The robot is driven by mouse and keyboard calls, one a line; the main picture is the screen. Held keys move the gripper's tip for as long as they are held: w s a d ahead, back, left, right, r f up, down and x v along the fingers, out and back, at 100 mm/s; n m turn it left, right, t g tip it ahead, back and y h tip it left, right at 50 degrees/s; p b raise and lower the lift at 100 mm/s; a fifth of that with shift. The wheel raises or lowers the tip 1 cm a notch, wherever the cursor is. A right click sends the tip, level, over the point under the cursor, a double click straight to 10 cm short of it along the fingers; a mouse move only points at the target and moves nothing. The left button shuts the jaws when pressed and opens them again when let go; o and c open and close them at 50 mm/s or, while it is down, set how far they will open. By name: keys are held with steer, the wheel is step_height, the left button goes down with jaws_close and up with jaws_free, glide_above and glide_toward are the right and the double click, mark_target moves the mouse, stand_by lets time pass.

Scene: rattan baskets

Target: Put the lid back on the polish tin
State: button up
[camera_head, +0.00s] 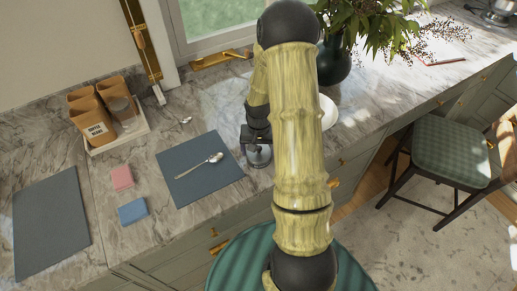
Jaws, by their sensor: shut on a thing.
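My gripper (257,143) is at the counter's front edge, just right of the dark blue mat (190,185), and points down. It is shut on a small round metallic piece at its fingertips. A grey, shiny round thing (260,158) shows right below the fingers. It looks like part of the polish tin or its lid, but I cannot tell which, nor whether the two touch. My arm hides the counter to the right of it.
A spoon (206,165) lies on the dark blue mat. A pink block (122,178) and a blue block (132,211) lie left of it. A tray (122,139) with canisters stands behind. A white dish (328,112) is partly behind my arm, near a dark vase (334,62).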

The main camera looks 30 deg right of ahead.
stand_by(0.3)
steer(key=o, duration=0.9)
steer(key=shift+c, duration=0.2)
steer(key=shift+r, duration=0.1)
steer(key=shift+r+p, duration=2.75)
steer(key=shift+r, duration=0.65)
jaws_close()
steer(key=shift+f+b, duration=1.65)
steer(key=shift+f, duration=0.65)
steer(key=shift+r, duration=0.15)
